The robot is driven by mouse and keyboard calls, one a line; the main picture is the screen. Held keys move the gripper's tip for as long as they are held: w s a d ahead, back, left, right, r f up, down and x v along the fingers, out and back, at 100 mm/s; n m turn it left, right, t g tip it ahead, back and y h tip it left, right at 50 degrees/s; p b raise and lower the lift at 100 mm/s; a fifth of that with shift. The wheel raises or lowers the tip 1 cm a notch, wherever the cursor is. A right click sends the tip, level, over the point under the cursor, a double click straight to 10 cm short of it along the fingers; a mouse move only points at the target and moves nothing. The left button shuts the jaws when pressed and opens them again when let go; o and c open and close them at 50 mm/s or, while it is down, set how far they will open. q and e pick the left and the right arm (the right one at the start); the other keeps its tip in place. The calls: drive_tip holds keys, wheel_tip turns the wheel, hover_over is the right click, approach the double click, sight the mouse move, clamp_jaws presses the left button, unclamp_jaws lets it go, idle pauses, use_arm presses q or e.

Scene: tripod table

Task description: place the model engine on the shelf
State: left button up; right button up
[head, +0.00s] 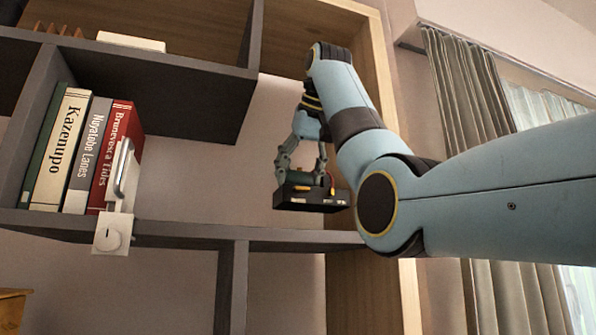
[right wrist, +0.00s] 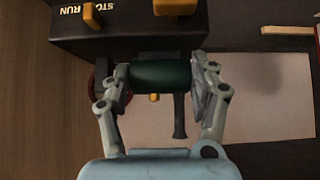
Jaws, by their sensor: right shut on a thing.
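The model engine (head: 311,199) has a black base with a green cylinder and small orange and red parts. It is roughly level in the right-hand compartment of the shelf (head: 285,237). A strip of pale wall shows between its base and the shelf board, so it appears held a little above the board. My right gripper (head: 304,176) reaches down from above, shut on the engine. In the right wrist view its fingers clasp the green cylinder (right wrist: 160,76) from both sides. The base there carries "STOP RUN" lettering. My left gripper is out of view.
Several upright books (head: 78,150) stand left on the same board. A white object with a handle (head: 122,175) and a white dial box (head: 114,234) are beside them. The board between these and the engine is clear. A wooden side panel (head: 374,60) bounds the right.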

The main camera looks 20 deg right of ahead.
sight(299, 207)
drive_tip(key=shift+f, duration=0.55)
drive_tip(key=f+p, duration=0.1)
drive_tip(key=f, duration=0.2)
drive_tip(key=shift+w+f, duration=0.15)
drive_tip(key=shift+w, duration=0.05)
drive_tip(key=shift+s+f, duration=0.1)
drive_tip(key=shift+f, duration=0.15)
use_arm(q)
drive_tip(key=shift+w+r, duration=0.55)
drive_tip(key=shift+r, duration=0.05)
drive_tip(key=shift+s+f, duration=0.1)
use_arm(e)
drive_tip(key=shift+f, duration=0.1)
drive_tip(key=o, duration=1.4)
drive_tip(key=shift+f, duration=0.1)
drive_tip(key=shift+c, duration=0.2)
drive_tip(key=o, duration=0.3)
drive_tip(key=shift+s, duration=0.1)
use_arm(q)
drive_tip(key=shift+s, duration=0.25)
